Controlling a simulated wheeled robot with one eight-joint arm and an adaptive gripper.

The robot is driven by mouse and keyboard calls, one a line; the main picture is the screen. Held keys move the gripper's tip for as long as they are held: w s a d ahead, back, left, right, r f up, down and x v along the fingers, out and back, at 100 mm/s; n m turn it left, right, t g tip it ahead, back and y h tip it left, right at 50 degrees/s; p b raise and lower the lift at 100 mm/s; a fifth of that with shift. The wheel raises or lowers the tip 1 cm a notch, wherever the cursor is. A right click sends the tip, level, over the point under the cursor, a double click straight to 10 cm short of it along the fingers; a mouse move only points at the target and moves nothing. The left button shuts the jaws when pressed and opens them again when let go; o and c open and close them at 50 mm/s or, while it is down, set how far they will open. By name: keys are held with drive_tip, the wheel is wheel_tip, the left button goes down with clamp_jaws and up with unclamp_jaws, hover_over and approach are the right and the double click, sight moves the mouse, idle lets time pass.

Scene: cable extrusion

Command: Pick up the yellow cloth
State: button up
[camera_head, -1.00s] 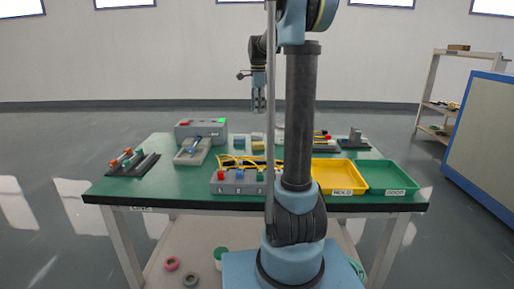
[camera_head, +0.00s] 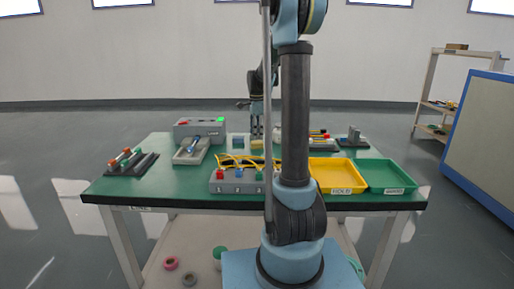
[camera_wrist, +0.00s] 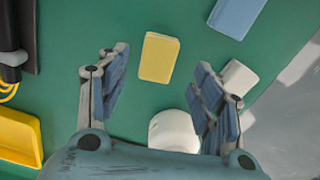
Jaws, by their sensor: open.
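The yellow cloth (camera_wrist: 159,57) is a small flat rectangle lying on the green tabletop. It also shows at the back of the table in the head view (camera_head: 257,145). My gripper (camera_wrist: 162,66) is open, with one blue-padded finger on each side of the cloth in the wrist view. In the head view my gripper (camera_head: 257,128) hangs pointing down above the cloth's area. Nothing is seen between the fingers touching them. The exact height above the cloth cannot be told.
A blue cloth (camera_wrist: 237,14) lies near the yellow one. A white rounded object (camera_wrist: 174,131) and a smaller white piece (camera_wrist: 238,78) are close to my right-hand finger. A yellow tray (camera_wrist: 18,140) is at the wrist view's left. A grey connector block (camera_head: 238,187) stands in front.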

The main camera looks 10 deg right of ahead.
sight(257, 142)
drive_tip(key=shift+s+f, duration=0.1)
drive_tip(key=shift+f, duration=2)
drive_tip(key=c, duration=1)
